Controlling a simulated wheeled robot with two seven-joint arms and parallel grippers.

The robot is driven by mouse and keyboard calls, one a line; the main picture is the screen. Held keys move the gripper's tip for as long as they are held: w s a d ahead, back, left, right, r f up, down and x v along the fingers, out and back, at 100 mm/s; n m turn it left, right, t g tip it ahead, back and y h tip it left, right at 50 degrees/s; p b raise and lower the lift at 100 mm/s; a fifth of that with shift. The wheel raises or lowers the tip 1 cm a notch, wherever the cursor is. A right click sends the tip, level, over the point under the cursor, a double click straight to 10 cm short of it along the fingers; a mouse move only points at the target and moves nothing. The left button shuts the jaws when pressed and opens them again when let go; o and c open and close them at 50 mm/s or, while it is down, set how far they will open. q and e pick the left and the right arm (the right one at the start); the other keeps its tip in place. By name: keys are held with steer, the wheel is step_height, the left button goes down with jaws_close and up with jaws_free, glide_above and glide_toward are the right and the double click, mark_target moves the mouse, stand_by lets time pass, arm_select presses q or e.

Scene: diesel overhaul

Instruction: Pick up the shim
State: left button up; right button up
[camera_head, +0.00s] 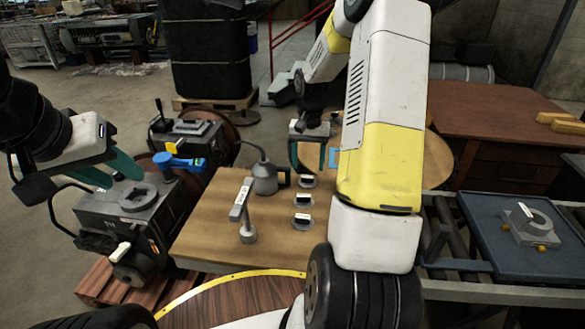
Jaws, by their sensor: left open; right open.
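Three small grey round pieces with white labels lie in a row on the wooden table (205,215): a far one (306,182), a middle one (302,201) and a near one (302,221). The labels are too small to read, so I cannot tell which, if any, is the shim. My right gripper (308,167) is open, its teal fingers pointing down just behind the far piece, with no clear hold on anything. My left gripper (124,178) is open and empty at the left, above the grey engine block. My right arm hides the table's right part.
A blue tray (490,235) at right holds a grey labelled part (530,224). The table's front left is clear.

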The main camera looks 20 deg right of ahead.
mark_target(307, 177)
step_height(307, 177, down, 6)
steer(key=shift+r, duration=0.25)
steer(key=shift+c, duration=0.2)
steer(key=c, duration=1)
steer(key=shift+r, duration=0.1)
steer(key=shift+c, duration=0.2)
